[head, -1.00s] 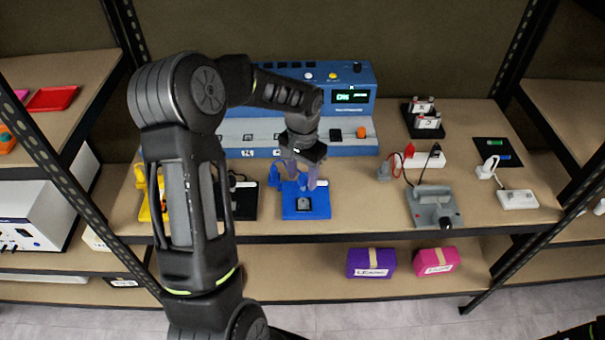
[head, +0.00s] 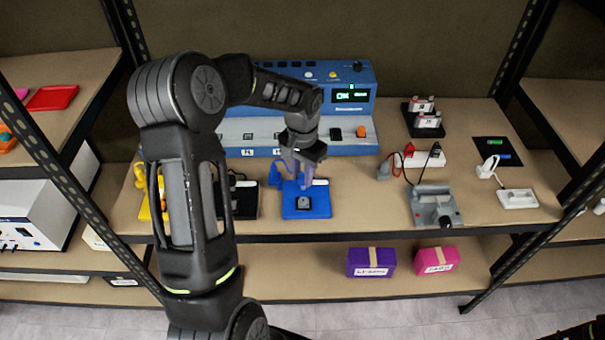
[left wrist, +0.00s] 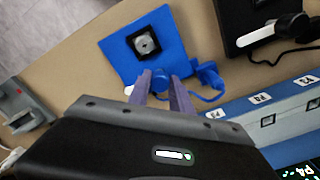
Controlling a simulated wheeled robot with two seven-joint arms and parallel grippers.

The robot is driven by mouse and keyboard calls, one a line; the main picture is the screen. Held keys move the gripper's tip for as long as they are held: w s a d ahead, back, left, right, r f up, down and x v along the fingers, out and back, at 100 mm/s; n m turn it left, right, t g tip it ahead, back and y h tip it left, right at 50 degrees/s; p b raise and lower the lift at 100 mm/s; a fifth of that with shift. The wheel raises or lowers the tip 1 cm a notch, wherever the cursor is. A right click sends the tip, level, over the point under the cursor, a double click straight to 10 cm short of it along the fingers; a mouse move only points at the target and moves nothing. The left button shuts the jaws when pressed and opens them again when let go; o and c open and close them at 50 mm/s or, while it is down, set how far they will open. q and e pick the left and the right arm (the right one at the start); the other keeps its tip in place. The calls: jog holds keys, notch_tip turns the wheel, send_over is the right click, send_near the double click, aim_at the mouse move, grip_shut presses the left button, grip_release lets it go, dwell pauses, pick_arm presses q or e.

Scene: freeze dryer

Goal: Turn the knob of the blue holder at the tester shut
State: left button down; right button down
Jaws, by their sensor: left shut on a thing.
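The blue holder (head: 316,207) lies flat near the shelf's front edge, before the blue tester (head: 350,75). A dark square with a grey round piece sits in its top; the holder also shows in the left wrist view (left wrist: 122,58). My left gripper (head: 298,184) points down at the holder's rear edge. In the left wrist view its two pale purple fingers (left wrist: 158,80) are close together around a small blue part at that edge, apparently the knob (left wrist: 160,82). The fingers mostly hide this part, so its turn angle cannot be told.
A black holder (head: 244,206) with a cable stands left of the blue one, and a yellow one (head: 144,205) further left. A grey device (head: 434,212) with red and black leads stands to the right. Bare shelf top lies between it and the blue holder.

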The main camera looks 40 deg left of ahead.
pick_arm(q)
jog(key=shift+m, duration=0.5)
jog(key=m, duration=0.3)
jog(key=shift+m, duration=0.4)
jog(key=m, duration=0.4)
jog(key=shift+m, duration=0.3)
jog(key=m, duration=0.4)
jog(key=shift+w+a, duration=0.1)
jog(key=m+p, duration=0.1)
jog(key=m, duration=0.3)
jog(key=shift+m, duration=0.3)
jog(key=c, duration=1.2)
grip_release()
jog(key=shift+o, duration=0.2)
jog(key=shift+r, duration=0.1)
